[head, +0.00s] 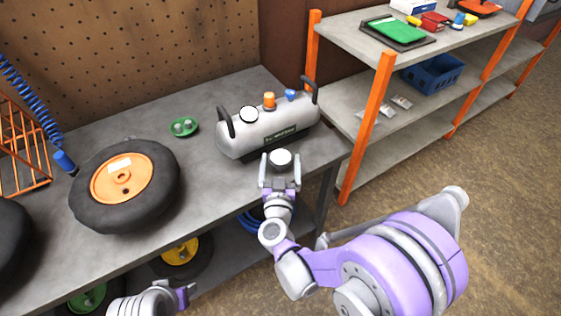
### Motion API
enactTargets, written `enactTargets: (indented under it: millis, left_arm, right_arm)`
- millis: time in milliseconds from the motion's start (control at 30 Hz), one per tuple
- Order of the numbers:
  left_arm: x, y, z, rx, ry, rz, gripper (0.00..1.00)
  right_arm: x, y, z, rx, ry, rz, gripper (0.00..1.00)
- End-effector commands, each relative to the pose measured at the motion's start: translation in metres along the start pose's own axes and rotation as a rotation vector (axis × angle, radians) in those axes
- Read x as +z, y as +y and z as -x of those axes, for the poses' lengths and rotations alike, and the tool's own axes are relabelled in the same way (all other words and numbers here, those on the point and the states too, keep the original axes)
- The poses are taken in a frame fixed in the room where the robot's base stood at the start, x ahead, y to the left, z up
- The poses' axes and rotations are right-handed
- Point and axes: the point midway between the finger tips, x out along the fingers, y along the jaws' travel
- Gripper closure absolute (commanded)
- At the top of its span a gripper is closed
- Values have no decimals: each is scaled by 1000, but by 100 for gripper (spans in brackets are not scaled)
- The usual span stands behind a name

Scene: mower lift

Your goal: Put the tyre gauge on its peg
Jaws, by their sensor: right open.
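A small round gauge with a white face and dark rim (280,158), which looks like the tyre gauge, shows at the bench's front edge, just below the silver tank. My right gripper (280,175) is open, with one finger on each side below the gauge's face. I cannot tell whether the fingers touch it. The brown pegboard (130,45) stands behind the bench; I cannot make out the gauge's peg on it. Of my left arm only a white and purple part shows at the bottom edge; its fingers are out of the picture.
The silver air tank (270,130) stands on the grey bench (215,185), close beyond my right gripper. A wheel with an orange rim (125,185) and a green dish (184,127) are to its left. An orange-post shelf (375,130) stands at the right.

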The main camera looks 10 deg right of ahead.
Motion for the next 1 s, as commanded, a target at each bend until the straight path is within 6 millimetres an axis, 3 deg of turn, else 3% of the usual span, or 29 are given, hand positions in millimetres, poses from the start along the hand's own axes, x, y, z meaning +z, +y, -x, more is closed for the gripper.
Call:
enactTargets:
  millis: [167, 400, 600, 800, 1000]
  left_arm:
    - [-1, 0, 1, 0, 0, 0, 50]
    - [2, 0, -3, 0, -1, 0, 50]
    - [3, 0, -6, 0, -2, 0, 50]
    - [3, 0, -7, 0, -2, 0, 50]
    - [3, 0, -7, 0, -2, 0, 50]
  right_arm:
    - [-2, -1, 18, -3, 0, -2, 0]
    - [-2, -1, 71, -4, 0, -1, 0]
    - [-2, -2, 106, -4, 0, -1, 0]
    - [-2, 0, 120, -1, 0, -1, 0]
    - [-11, -4, 117, -37, 14, -7, 0]
